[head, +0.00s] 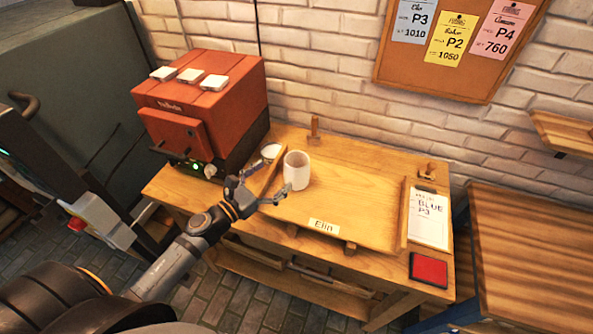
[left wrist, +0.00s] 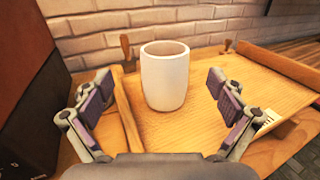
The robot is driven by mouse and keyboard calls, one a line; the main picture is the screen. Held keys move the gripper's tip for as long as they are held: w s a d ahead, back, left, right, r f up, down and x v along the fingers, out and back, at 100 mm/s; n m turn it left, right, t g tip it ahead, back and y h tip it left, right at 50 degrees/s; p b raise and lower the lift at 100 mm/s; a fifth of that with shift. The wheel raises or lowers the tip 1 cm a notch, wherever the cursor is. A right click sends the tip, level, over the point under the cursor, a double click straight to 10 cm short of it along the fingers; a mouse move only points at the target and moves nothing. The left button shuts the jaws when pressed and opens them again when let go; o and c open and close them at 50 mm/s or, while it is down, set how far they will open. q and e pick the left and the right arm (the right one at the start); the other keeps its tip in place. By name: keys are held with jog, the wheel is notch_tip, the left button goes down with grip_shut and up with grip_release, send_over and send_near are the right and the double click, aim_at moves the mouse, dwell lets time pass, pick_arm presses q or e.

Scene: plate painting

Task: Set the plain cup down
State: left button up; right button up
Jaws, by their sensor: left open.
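The plain white cup (head: 297,170) stands upright on the wooden tray (head: 345,205) labelled "Elin", near the tray's left side. It also shows in the left wrist view (left wrist: 165,76), centred beyond the fingers. My left gripper (head: 277,189) is open, just left of and in front of the cup. In the left wrist view the two fingers of my left gripper (left wrist: 162,105) are spread wide with nothing between them, and the cup stands apart from them. My right gripper is in neither view.
A red kiln (head: 200,105) with white tiles on top stands at the table's left. A clipboard (head: 429,217) reading "BLUE P3" and a red pad (head: 428,270) lie at the right. A wooden stamp (head: 314,130) stands behind the tray. The tray's middle and right are bare.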

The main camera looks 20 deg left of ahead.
aim_at(304, 155)
pick_arm(q)
jog(key=shift+w+d+r, duration=0.1)
jog(key=shift+w+d, duration=0.15)
jog(key=shift+w, duration=0.2)
jog(key=shift+p+x, duration=1.05)
jog(key=shift+p, duration=0.05)
jog(key=shift+w+d+f, duration=0.15)
jog(key=shift+w+f, duration=0.05)
jog(key=shift+w+d+r+p, duration=0.1)
jog(key=shift+w+r+p, duration=0.1)
jog(key=shift+w+p, duration=0.1)
jog(key=x, duration=0.2)
jog(key=p+x, duration=0.1)
jog(key=x, duration=0.1)
jog(key=shift+s+d+f, duration=0.1)
jog(key=shift+s+d, duration=0.05)
jog(key=shift+d, duration=0.1)
jog(key=shift+w+d+f, duration=0.15)
jog(key=shift+w, duration=0.2)
jog(key=shift+s, duration=0.15)
jog(key=c, duration=1.8)
jog(key=shift+c, duration=0.7)
jog(key=shift+p, duration=0.3)
